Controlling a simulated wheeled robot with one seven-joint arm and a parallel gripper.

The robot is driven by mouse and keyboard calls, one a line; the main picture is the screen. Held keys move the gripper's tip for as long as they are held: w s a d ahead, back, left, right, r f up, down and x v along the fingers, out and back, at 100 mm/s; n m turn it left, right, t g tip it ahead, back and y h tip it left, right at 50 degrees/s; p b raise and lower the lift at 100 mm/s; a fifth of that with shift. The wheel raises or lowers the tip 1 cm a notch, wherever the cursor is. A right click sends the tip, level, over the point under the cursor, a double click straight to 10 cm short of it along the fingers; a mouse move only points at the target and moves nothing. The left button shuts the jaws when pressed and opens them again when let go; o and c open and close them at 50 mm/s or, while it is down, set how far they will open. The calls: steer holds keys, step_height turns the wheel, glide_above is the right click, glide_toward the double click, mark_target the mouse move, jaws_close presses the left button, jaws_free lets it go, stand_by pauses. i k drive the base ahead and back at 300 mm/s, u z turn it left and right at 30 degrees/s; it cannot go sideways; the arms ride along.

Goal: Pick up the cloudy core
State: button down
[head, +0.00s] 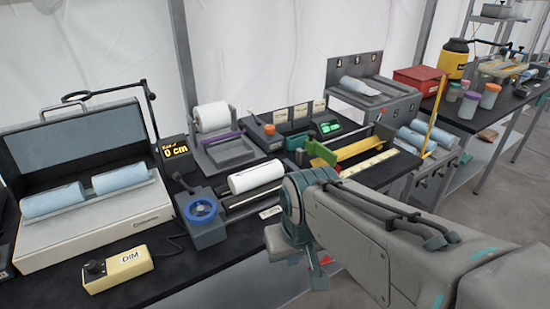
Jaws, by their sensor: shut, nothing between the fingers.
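Several cylindrical cores are in view; I cannot tell for sure which is the cloudy one. Two pale blue cores, the left (53,201) and the right (121,178), lie end to end on the open light box. A whiter core (256,177) lies across the rail device right of the blue handwheel. Another pale blue core (359,85) lies on the grey pegged stand, and more blue cores (418,140) lie in the rack at right. My gripper (318,278) points down in front of the table's edge, shut and empty, away from all cores. My forearm hides part of the table.
A white paper roll (212,117) stands behind the blue handwheel (201,210). A yellow DIM box (118,270) sits at the front left. A thin yellow upright (434,115) rises by the right rack. A second table holds a red box (420,80) and jars.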

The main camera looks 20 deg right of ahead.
mark_target(246, 180)
steer(key=z, duration=0.1)
steer(key=i, duration=0.45)
steer(key=z, duration=0.75)
steer(key=k, duration=0.45)
steer(key=u, duration=0.3)
steer(key=i, duration=0.35)
steer(key=z, duration=0.05)
